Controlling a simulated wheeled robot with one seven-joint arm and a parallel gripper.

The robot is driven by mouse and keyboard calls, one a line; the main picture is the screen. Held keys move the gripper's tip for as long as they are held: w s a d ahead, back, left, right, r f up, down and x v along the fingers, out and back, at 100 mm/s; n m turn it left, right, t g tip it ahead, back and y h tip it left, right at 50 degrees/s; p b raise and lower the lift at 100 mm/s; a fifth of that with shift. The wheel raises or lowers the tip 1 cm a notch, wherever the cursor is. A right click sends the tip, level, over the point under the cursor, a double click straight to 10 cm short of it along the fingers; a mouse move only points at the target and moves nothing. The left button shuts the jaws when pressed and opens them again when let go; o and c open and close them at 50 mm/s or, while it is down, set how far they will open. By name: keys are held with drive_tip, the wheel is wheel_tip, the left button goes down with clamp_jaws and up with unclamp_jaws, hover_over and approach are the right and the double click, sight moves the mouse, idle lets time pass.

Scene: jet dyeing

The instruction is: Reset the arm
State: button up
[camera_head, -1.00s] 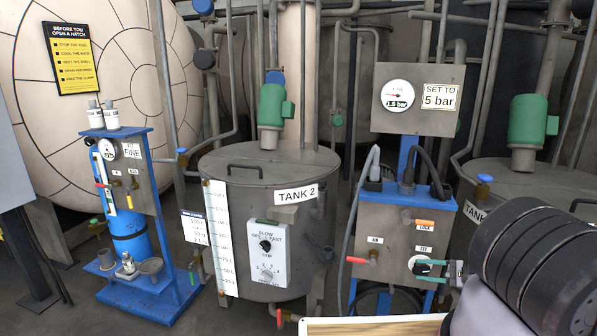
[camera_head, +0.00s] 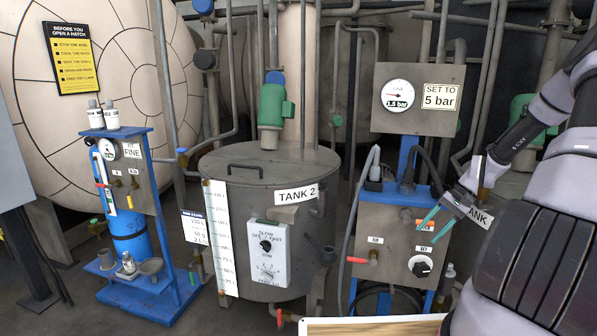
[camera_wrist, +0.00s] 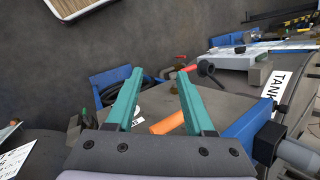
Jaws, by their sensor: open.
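My gripper (camera_head: 435,225) is at the right in the camera_head view, in front of the upper right of the grey control panel (camera_head: 380,245). Its two teal fingers are apart, and nothing shows between their tips. The wrist view also shows the open fingers (camera_wrist: 160,76), with an orange handle (camera_wrist: 167,123) seen between them farther down. I cannot tell whether they touch anything. My arm reaches in from the right edge. A black knob (camera_head: 420,266) sits on the panel below the gripper, and a red-handled valve (camera_head: 368,258) is at its left.
A gauge board (camera_head: 418,98) reading 1.5 bar, with a "SET TO 5 bar" sign (camera_head: 441,96), stands above the panel. Tank 2 (camera_head: 250,185) is left of it. A blue stand (camera_head: 150,290) with a blue cylinder is farther left. Hoses and pipes run close around the panel.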

drive_tip(key=s+a+r+n+t+h, duration=0.1)
drive_tip(key=s+a+r+h, duration=0.15)
drive_tip(key=r, duration=0.55)
drive_tip(key=s+a+r+h, duration=0.1)
drive_tip(key=s+a+r, duration=0.15)
drive_tip(key=r, duration=0.65)
drive_tip(key=s+a+r+n+t+h, duration=0.1)
drive_tip(key=a+r+h, duration=0.15)
drive_tip(key=r, duration=0.55)
drive_tip(key=s+a+r+t, duration=0.2)
drive_tip(key=s+a+r, duration=0.2)
drive_tip(key=s+r, duration=0.2)
drive_tip(key=s+a+r+t+y, duration=0.1)
drive_tip(key=s+a+r+t, duration=0.2)
drive_tip(key=s+r, duration=0.4)
drive_tip(key=s+a, duration=0.1)
drive_tip(key=s, duration=0.1)
drive_tip(key=shift+s+r+t, duration=0.25)
drive_tip(key=shift+s+t, duration=0.05)
drive_tip(key=shift+d, duration=0.1)
